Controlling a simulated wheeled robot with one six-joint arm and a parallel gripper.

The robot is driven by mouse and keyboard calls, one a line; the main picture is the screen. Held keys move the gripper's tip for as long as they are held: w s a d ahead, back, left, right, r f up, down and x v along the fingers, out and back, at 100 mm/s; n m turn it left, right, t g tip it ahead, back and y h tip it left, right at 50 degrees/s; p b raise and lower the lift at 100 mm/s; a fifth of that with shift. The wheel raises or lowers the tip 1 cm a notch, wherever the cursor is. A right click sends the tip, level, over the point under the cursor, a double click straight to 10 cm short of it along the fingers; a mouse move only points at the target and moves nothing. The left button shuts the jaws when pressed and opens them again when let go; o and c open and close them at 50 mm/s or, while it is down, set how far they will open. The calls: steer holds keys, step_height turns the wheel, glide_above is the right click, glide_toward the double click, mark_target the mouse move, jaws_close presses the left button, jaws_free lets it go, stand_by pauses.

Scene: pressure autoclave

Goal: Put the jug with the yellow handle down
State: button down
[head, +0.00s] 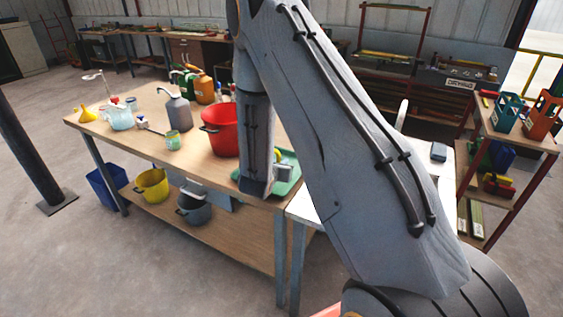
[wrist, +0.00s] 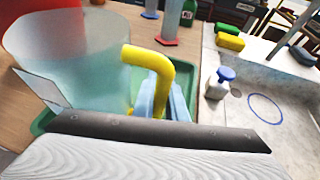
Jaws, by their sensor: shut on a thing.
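The clear jug (wrist: 75,60) with the yellow handle (wrist: 150,58) fills the left of the wrist view. My gripper (wrist: 162,98) is shut on the yellow handle, with its pale blue fingers on either side of it. The jug is over or near the green tray (wrist: 42,122); I cannot tell whether its base touches anything, because my wrist hides the lower part.
A red bucket (head: 222,130) stands left of the tray on the wooden bench. To the right, a grey worktop has a white bottle with a blue cap (wrist: 217,84) and a blue ring mark (wrist: 265,108). Yellow (wrist: 229,42) and green blocks lie behind. A graduated cylinder (wrist: 169,28) stands beyond the handle.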

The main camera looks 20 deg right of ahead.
steer(key=shift+f, duration=0.2)
steer(key=c, duration=1.8)
jaws_free()
steer(key=shift+r, duration=0.1)
